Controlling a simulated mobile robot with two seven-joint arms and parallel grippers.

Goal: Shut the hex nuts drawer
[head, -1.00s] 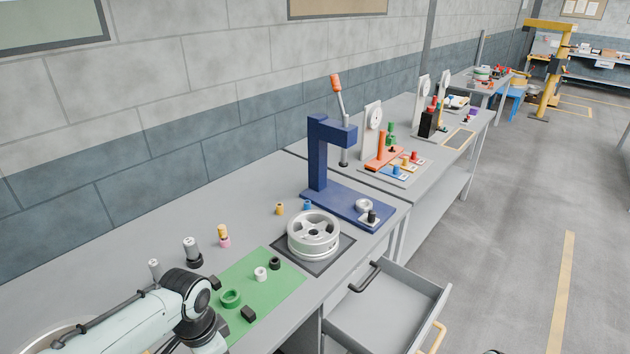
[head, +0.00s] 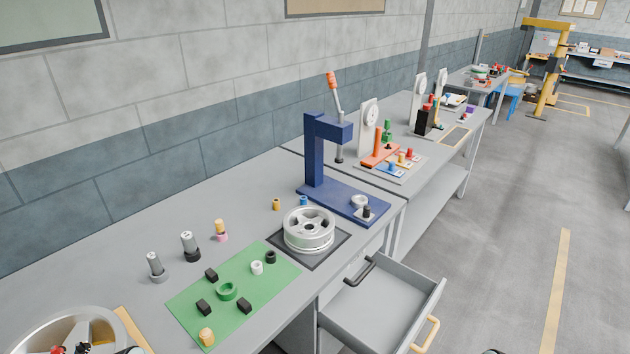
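A grey drawer (head: 372,310) stands pulled out from the front of the near bench, at the lower right of the head view. It has a tan bar handle (head: 427,334) on its front, and the part of its inside that shows looks empty. No label can be read, so I cannot tell from the picture whether this is the hex nuts drawer. Neither of my grippers shows clearly in view.
The bench top holds a green mat (head: 182,305) with small parts, a silver wheel (head: 309,230) on a dark plate, and a blue press (head: 316,160). Open grey floor (head: 500,250) lies right of the drawer.

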